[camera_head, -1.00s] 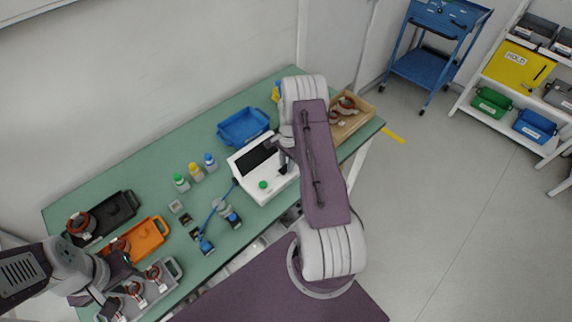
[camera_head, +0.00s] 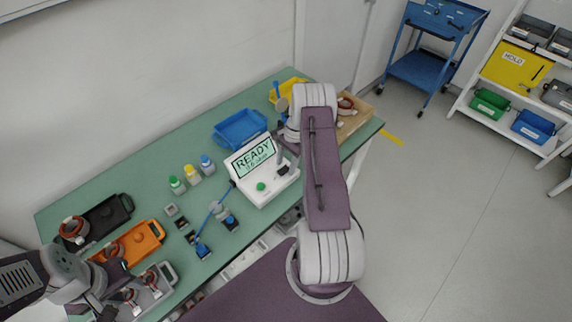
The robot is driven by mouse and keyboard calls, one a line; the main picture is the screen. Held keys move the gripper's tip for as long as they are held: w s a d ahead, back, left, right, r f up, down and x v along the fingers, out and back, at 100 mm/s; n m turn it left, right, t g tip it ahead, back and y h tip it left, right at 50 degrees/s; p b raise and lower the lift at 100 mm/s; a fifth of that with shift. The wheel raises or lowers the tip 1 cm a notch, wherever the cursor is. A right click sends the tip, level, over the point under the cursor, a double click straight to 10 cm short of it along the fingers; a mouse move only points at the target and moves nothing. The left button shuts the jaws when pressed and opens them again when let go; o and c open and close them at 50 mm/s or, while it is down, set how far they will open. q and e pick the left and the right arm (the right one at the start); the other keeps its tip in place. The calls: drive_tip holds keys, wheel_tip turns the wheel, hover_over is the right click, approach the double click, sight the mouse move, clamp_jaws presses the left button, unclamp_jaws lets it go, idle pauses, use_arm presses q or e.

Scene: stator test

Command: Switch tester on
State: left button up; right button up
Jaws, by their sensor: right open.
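The tester (camera_head: 262,190) is a white box on the green table. Its tilted screen (camera_head: 254,157) is lit and reads "READY" with a smaller line below. A green button (camera_head: 261,186) and a black switch or socket (camera_head: 283,168) sit on its top. My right gripper (camera_head: 283,137) is at the tester's back right corner, partly hidden by its own arm; it is open and whether it touches the tester cannot be told. My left gripper (camera_head: 108,303) is over the grey tray (camera_head: 168,272) at the front left; its jaws are unclear.
Black (camera_head: 124,205) and orange (camera_head: 157,231) trays with stators lie at left. Several small bottles (camera_head: 192,174) stand mid-table.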

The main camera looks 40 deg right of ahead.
drive_tip(key=b+v, duration=0.1)
drive_tip(key=v, duration=0.7)
drive_tip(key=shift+r+b, duration=0.35)
drive_tip(key=shift+r, duration=0.05)
drive_tip(key=shift+d, duration=0.1)
